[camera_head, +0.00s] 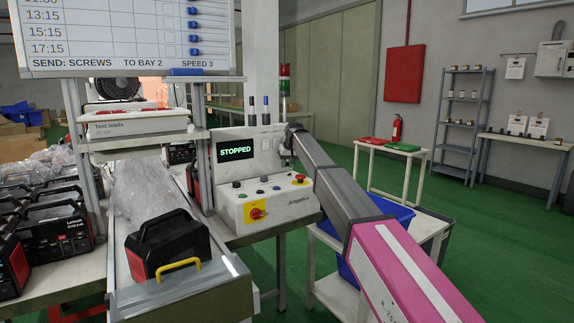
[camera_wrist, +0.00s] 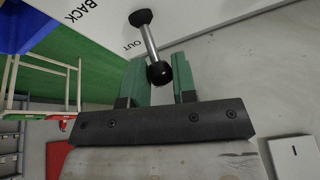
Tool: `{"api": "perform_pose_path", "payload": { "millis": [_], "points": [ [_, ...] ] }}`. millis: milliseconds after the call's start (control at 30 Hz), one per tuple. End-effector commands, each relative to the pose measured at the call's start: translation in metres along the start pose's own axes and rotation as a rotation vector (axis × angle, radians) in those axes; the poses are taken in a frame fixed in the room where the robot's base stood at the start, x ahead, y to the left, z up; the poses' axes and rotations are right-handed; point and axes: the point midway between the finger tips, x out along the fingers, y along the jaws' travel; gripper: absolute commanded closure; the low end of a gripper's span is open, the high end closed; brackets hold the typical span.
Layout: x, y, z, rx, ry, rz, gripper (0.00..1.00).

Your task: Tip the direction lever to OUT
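The direction lever shows in the wrist view as a silver rod (camera_wrist: 149,42) with a round black knob (camera_wrist: 158,73) and a black piece at its far end. The label OUT (camera_wrist: 133,46) stands on the white panel left of the rod, and BACK (camera_wrist: 80,11) further left. My gripper (camera_wrist: 160,70) has two green fingers, one on each side of the knob. Whether they press on it cannot be told. In the head view my gripper (camera_head: 288,150) is at the right upper side of the control box (camera_head: 290,208), and my arm hides part of that side.
The box's screen (camera_head: 236,150) reads STOPPED. A black-and-red unit (camera_head: 168,247) sits on the conveyor at left. Blue bins stand on a cart behind my arm.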

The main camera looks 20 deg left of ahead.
Motion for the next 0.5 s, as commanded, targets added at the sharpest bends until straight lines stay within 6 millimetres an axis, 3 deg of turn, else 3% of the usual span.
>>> {"api": "perform_pose_path", "payload": {
  "millis": [500],
  "points": [
    [-0.006, 0.003, 0.011, 0.005, 0.135, -0.038, 0.98]
  ]
}}
